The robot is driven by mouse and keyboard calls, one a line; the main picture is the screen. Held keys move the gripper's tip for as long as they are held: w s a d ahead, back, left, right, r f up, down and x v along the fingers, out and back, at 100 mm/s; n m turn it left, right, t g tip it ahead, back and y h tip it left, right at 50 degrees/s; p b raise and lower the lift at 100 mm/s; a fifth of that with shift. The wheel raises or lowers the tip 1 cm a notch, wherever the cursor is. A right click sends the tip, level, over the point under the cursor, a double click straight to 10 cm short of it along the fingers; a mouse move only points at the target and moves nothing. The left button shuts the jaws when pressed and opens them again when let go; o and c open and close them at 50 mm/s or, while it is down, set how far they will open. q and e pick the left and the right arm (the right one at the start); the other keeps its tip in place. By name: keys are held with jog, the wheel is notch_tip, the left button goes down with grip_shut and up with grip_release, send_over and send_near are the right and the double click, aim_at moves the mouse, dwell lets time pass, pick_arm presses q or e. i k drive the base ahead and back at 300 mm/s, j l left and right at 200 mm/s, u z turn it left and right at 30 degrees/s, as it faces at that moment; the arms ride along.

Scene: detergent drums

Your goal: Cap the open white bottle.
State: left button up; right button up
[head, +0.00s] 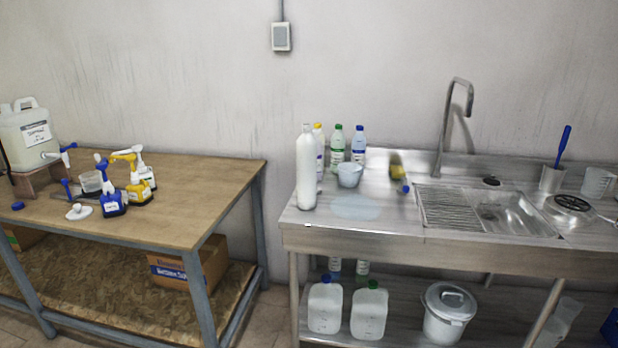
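A tall white bottle (306,172) stands upright at the left front of the steel sink counter. No coloured cap shows on its narrow top; the mouth is too small to make out. A small blue round piece, possibly a cap (17,205), lies on the wooden table (215,190) at the left. A flat white disc with a knob (78,211) lies near that table's front edge. Neither of my grippers is in view.
Behind the white bottle stand yellow-capped (319,150), green-capped (337,148) and blue-capped (358,146) bottles and a white cup (349,175). A tall faucet (443,125) rises behind the sink.

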aim_at(306, 145)
jog(key=i+l+u, duration=0.25)
jog(key=l, duration=0.55)
jog(key=i+l+u, duration=0.1)
jog(key=l+u, duration=0.15)
jog(key=l, duration=0.5)
jog(key=l+u, duration=0.25)
jog(key=l, duration=0.6)
